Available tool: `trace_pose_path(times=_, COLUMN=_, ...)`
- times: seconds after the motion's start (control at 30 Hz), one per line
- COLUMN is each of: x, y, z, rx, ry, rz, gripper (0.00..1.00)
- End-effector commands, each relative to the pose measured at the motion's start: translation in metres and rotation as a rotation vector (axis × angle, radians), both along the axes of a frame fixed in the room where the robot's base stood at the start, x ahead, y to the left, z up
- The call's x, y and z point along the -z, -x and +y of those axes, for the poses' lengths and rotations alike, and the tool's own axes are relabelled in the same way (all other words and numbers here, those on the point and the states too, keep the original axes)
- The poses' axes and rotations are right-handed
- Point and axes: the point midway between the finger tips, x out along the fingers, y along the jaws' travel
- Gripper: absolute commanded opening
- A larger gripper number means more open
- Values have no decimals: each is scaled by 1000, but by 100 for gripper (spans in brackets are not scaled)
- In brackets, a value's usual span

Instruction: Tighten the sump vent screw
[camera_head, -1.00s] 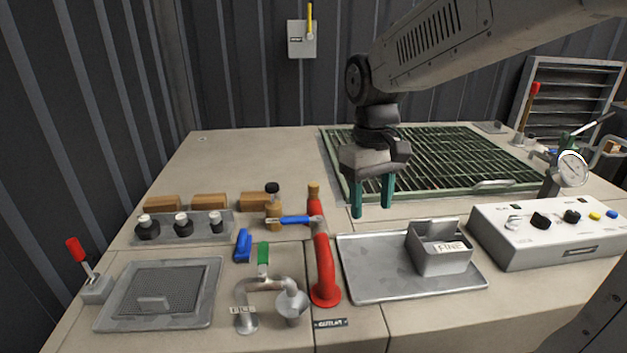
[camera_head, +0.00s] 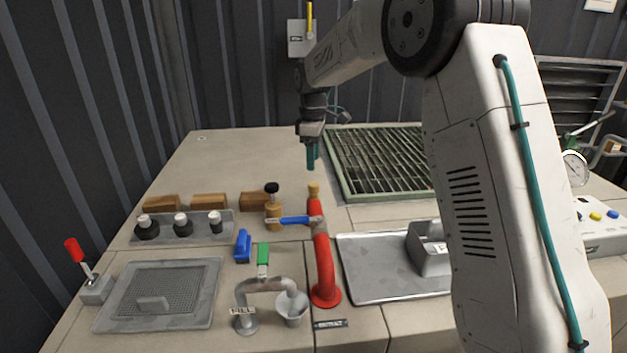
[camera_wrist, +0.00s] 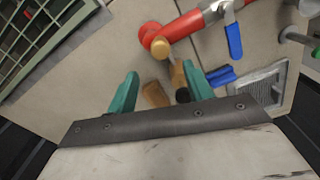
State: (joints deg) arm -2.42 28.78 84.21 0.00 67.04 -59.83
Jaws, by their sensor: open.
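No label marks the sump vent screw, so I cannot tell for sure which part it is. A brass fitting with a black knob (camera_head: 272,207) stands upright left of the red pipe (camera_head: 323,262); it also shows in the wrist view (camera_wrist: 179,76). My gripper (camera_head: 312,157) points down above the back of the bench, behind the red pipe and apart from it. In the wrist view, the teal fingers of my gripper (camera_wrist: 162,92) are spread with nothing held. The brass fitting appears beyond and between them, its black knob partly near the right finger.
The red pipe has a brass cap and a blue lever (camera_head: 292,220). Wooden blocks (camera_head: 209,201) and a panel of black knobs (camera_head: 181,226) lie left. A green-framed grate (camera_head: 390,160) is behind right. My arm hides part of the metal tray (camera_head: 385,270). The back left bench is clear.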

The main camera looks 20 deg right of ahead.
Motion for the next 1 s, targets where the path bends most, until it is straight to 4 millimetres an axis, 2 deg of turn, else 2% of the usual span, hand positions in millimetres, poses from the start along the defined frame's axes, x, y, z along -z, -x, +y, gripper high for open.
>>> trace_pose_path(times=0.13, x=13, y=0, z=0, rx=-13, ry=0, rz=1, gripper=51)
trace_pose_path(times=0.5, x=67, y=1, z=0, rx=-10, ry=0, rz=1, gripper=51)
trace_pose_path(times=0.63, x=75, y=1, z=0, rx=-10, ry=0, rz=0, gripper=51)
trace_pose_path(times=0.9, x=77, y=1, z=0, rx=-10, ry=0, rz=0, gripper=51)
trace_pose_path(times=1.0, x=76, y=1, z=0, rx=-10, ry=0, rz=0, gripper=23)
